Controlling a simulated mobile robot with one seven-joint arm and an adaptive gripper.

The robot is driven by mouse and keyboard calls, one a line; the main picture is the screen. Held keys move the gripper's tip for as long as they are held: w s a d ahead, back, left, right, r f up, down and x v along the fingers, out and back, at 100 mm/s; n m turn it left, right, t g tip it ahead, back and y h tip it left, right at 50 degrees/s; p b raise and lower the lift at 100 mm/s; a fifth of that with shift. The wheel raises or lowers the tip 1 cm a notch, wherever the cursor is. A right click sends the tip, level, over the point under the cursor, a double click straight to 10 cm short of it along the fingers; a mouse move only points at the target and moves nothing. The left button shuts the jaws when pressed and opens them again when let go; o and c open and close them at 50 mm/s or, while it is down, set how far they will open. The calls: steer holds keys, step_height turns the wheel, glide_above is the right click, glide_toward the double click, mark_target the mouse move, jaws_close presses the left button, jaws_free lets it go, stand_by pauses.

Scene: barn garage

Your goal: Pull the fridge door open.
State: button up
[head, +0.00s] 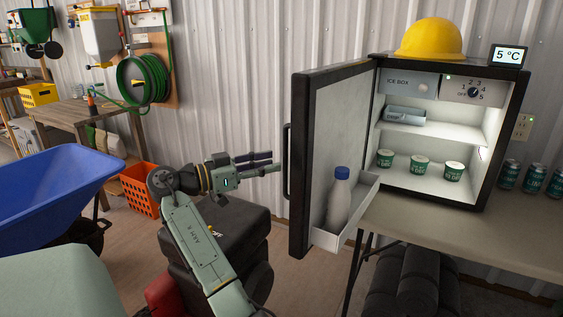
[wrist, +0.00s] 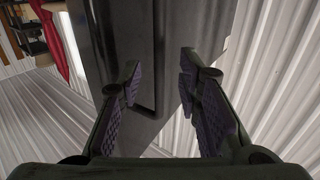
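The small black fridge (head: 512,115) stands on a table with its door (head: 303,160) swung wide open toward the left. The door's inner side faces the camera, with a white shelf holding a bottle with a blue cap (head: 340,200). The dark handle (head: 286,160) is on the door's outer side, at its left edge. My gripper (head: 270,162) is just left of the handle and points at it. In the wrist view my gripper (wrist: 160,85) has its fingers spread apart, with part of the handle (wrist: 158,60) showing between them; I see no finger touching it.
A yellow hard hat (head: 430,40) and a 5 °C display (head: 507,56) sit on the fridge. Cups (head: 420,165) stand inside. Green cans (head: 533,178) stand on the table (head: 440,232) at right. A black case (head: 222,240) is below my arm, a blue wheelbarrow (head: 50,190) at left.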

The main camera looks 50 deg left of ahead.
steer(key=v, duration=0.6)
steer(key=shift+s, duration=0.25)
